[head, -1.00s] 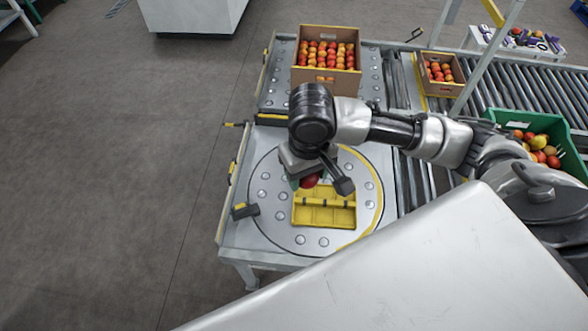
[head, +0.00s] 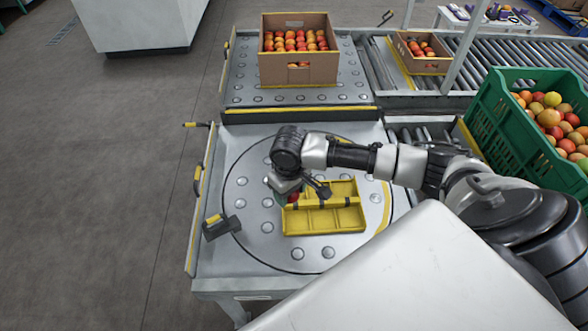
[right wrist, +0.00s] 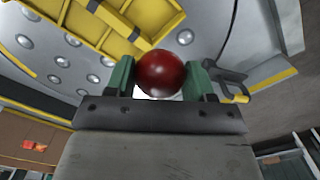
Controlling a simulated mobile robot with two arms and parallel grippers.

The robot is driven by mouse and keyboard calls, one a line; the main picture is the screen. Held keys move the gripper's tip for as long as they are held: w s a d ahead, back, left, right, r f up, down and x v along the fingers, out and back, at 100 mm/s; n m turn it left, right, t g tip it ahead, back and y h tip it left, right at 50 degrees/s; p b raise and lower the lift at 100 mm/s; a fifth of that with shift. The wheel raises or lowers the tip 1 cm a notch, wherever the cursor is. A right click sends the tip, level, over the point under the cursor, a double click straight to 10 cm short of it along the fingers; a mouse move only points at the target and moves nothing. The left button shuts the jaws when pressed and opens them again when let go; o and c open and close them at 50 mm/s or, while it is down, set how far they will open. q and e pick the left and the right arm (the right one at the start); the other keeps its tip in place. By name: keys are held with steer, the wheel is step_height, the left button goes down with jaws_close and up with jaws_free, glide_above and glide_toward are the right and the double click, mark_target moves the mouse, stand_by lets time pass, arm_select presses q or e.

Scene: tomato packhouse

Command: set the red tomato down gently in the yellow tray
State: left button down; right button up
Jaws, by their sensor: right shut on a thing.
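The red tomato (head: 292,197) is held in my right gripper (head: 296,191), whose green fingers stand on either side of it in the right wrist view (right wrist: 160,74). The yellow tray (head: 325,228), divided into compartments, lies on the round ball-studded plate of the table. In the head view the tomato shows at the tray's left rear edge. In the right wrist view the tray (right wrist: 95,22) is beyond the tomato, to the upper left. The tomato's height above the tray is hard to tell. My left gripper is not in view.
A cardboard box of tomatoes (head: 298,70) stands behind on the ball table. A smaller box (head: 430,65) sits on the roller conveyor. A green crate of mixed tomatoes (head: 495,112) stands at right. The plate left of the tray is bare. A black fixture (head: 221,227) stands at the table's left edge.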

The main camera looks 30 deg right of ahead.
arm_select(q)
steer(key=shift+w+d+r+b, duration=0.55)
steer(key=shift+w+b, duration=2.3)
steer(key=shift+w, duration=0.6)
arm_select(e)
steer(key=shift+n, duration=0.6)
steer(key=w+d+f+b, duration=0.1)
steer(key=w+d+f, duration=0.1)
steer(key=w+d+f+b, duration=0.1)
steer(key=w+d+f, duration=0.1)
steer(key=w+f, duration=0.1)
steer(key=w+d+f, duration=0.2)
steer(key=f, duration=0.1)
steer(key=shift+w+d+b, duration=0.25)
steer(key=shift+d+b, duration=0.05)
steer(key=shift+b, duration=0.1)
step_height(320, 180, down, 2)
steer(key=b, duration=0.2)
steer(key=shift+f+b, duration=0.25)
steer(key=shift+b, duration=0.05)
steer(key=shift+f, duration=0.65)
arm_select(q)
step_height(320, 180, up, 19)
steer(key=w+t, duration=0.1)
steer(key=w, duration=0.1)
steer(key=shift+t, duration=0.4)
arm_select(e)
steer(key=shift+f, duration=0.1)
steer(key=shift+s+f, duration=0.1)
steer(key=shift+s, duration=0.05)
